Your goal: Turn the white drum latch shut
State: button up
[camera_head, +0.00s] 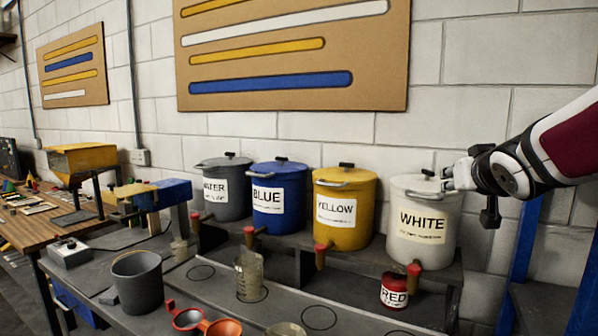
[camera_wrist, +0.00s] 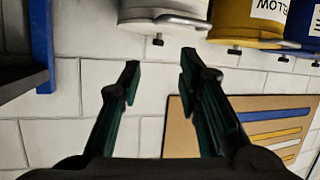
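The white drum (camera_head: 424,226), labelled WHITE, stands upright at the right end of the shelf row, with a dark knob (camera_head: 428,173) on its lid. A pale bar, seemingly the latch (camera_head: 417,193), lies at the front of its rim. Its exact angle is hard to tell. My gripper (camera_head: 451,180) is at the right side of the drum's rim. In the wrist view, turned over, the fingers of my gripper (camera_wrist: 160,62) are apart with nothing between them. The white drum (camera_wrist: 140,8) and its pale latch bar (camera_wrist: 182,21) lie just beyond the tips. I cannot tell whether anything touches.
The yellow drum (camera_head: 348,218), blue drum (camera_head: 282,215) and grey water drum (camera_head: 233,200) stand left of the white one. Red-tipped taps stick out below. A red can (camera_head: 394,292), clear beaker (camera_head: 250,276) and grey bucket (camera_head: 138,284) stand on the lower bench. A wall is close behind.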

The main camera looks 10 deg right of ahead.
jog(key=w+d+n+t+y, duration=0.1)
jog(key=w+d+t, duration=0.1)
jog(key=w+d, duration=0.45)
jog(key=n+t+y+b, duration=0.2)
jog(key=y, duration=0.3)
send_near(427, 175)
jog(key=shift+n, duration=0.3)
jog(key=w, duration=0.5)
jog(key=w+r, duration=0.1)
jog(key=w, duration=0.2)
jog(key=shift+w, duration=0.25)
grip_shut()
